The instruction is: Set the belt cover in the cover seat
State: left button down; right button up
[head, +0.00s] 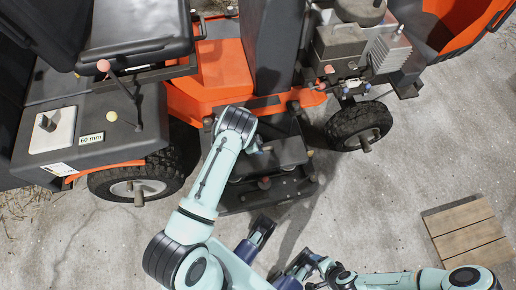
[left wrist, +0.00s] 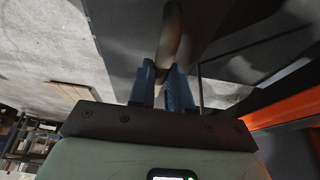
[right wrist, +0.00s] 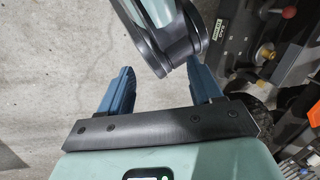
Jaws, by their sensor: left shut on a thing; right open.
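The belt cover (head: 280,155) appears as a dark grey block above the black mower deck (head: 245,197). My left gripper (head: 262,149) is at its left end, mostly hidden by my own wrist. In the left wrist view my left gripper (left wrist: 162,85) is shut on a brownish round bar or handle (left wrist: 169,40), with dark panels behind it. The cover seat is not clear under the cover, and I cannot tell whether the two touch. My right gripper (head: 280,248) is open and empty in front of the deck. In the right wrist view its fingers (right wrist: 158,82) stand wide apart.
The orange mower (head: 215,75) fills the top, with a black seat (head: 135,35), an engine (head: 345,45) and wheels either side of the deck. A wooden pallet (head: 467,232) lies at right. Concrete floor between is clear. My left arm crosses close before my right gripper.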

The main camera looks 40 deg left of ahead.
aim_at(258, 157)
jog(key=shift+w, duration=0.15)
pick_arm(q)
jog(key=shift+f+b, duration=1.1)
jog(key=shift+f, duration=0.35)
jog(key=shift+f+b, duration=1.15)
jog(key=shift+f, duration=0.35)
pick_arm(e)
jog(key=shift+w+d+f+t+h, duration=0.5)
jog(key=shift+w+d+f+t, duration=0.5)
jog(key=shift+w+d+f, duration=1.3)
pick_arm(q)
jog(key=shift+f+b, duration=1)
jog(key=shift+f, duration=0.3)
pick_arm(e)
jog(key=shift+m+g, duration=0.4)
jog(key=shift+g, duration=0.4)
jog(key=shift+s+a+f, duration=0.1)
jog(key=shift+s+f, duration=0.35)
jog(key=shift+f, duration=0.25)
jog(key=shift+s+a+f, duration=0.1)
jog(key=shift+s+f, duration=0.35)
jog(key=shift+f, duration=0.3)
jog(key=shift+s+f, duration=0.45)
jog(key=shift+f, duration=0.25)
pick_arm(q)
jog(key=c, duration=1)
grip_release()
